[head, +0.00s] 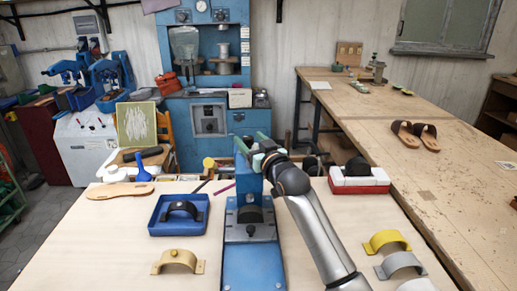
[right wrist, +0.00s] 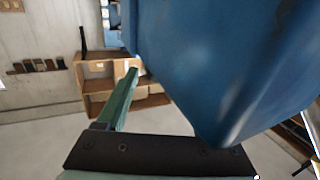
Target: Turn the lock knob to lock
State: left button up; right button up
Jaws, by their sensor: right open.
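A blue press (head: 252,262) stands upright on the front table, with a dark round part low in its frame. My right gripper (head: 252,149) is at the top of the press, its green fingers apart. In the right wrist view, one green finger (right wrist: 121,100) shows beside a large blue surface (right wrist: 215,65), very close to the camera. The other finger is hidden there. I cannot make out a lock knob for certain; the press top is partly covered by my gripper and arm. My left gripper is not in view.
Left of the press is a blue tray (head: 154,228) holding a black strap, with a tan strap piece (head: 178,262) in front. Yellow (head: 387,241) and grey (head: 400,264) strap pieces lie at right. Brown sandals (head: 415,134) rest on the right-hand table (head: 455,190).

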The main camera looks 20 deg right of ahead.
jog(key=s+d+b, duration=0.1)
jog(key=s, duration=1.1)
jog(key=shift+d+b, duration=0.15)
jog(key=shift+b, duration=0.2)
